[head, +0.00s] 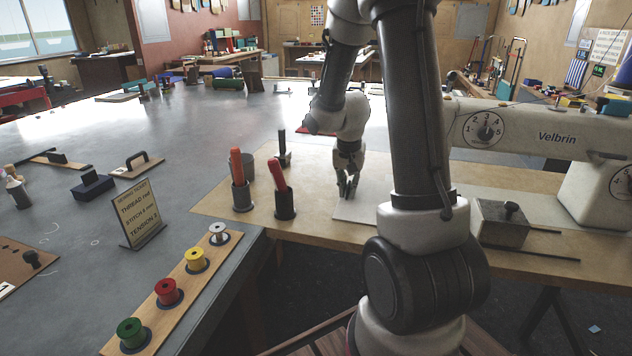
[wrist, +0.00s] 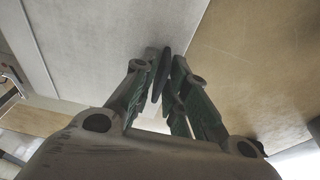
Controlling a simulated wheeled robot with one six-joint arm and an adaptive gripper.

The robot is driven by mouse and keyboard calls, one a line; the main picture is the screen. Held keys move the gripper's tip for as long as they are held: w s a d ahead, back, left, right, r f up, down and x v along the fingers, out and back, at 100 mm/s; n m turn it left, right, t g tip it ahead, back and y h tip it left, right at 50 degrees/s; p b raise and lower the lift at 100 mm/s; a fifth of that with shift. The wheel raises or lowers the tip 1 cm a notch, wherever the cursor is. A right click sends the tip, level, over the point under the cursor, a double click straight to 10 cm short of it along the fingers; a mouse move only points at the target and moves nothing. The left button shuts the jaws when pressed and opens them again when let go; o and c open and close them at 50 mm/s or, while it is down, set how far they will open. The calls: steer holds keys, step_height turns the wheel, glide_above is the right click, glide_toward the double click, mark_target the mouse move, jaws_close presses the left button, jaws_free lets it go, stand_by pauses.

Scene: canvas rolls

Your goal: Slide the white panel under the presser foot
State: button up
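The white panel (head: 361,209) lies flat on the tan board, partly hidden behind my arm. In the wrist view the panel (wrist: 95,40) fills the upper left, its edge running beside my fingers. My gripper (head: 346,187) points down at the panel. In the wrist view its green-padded fingers (wrist: 166,62) are close together around a thin dark upright tab (wrist: 161,76), which seems to stand on the panel near its edge. The sewing machine, marked Velbrin (head: 540,135), stands at the right. Its presser foot cannot be made out; my arm covers part of that area.
Two dark cups with red-handled tools (head: 241,184) (head: 282,193) stand left of my gripper. A strip of thread spools (head: 168,292) and a sign (head: 138,213) are farther left. A grey block with a knob (head: 502,222) sits right of my arm.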

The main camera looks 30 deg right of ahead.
steer(key=shift+r, duration=0.1)
steer(key=shift+r, duration=1.9)
steer(key=shift+o, duration=0.4)
steer(key=o, duration=0.5)
step_height(320, 180, up, 12)
steer(key=s+a, duration=0.2)
steer(key=s+a+r+n+t, duration=0.1)
steer(key=s+a+n, duration=0.2)
steer(key=s, duration=0.3)
steer(key=s+a+r+n+t+y, duration=0.1)
steer(key=s+a+n, duration=0.2)
steer(key=s, duration=0.4)
steer(key=s+a+r+n, duration=0.2)
steer(key=s+a+n, duration=0.1)
steer(key=s, duration=0.3)
steer(key=shift+s+a+r+t+y, duration=0.1)
steer(key=shift+s+a+t+y, duration=0.2)
steer(key=shift+s+t, duration=0.1)
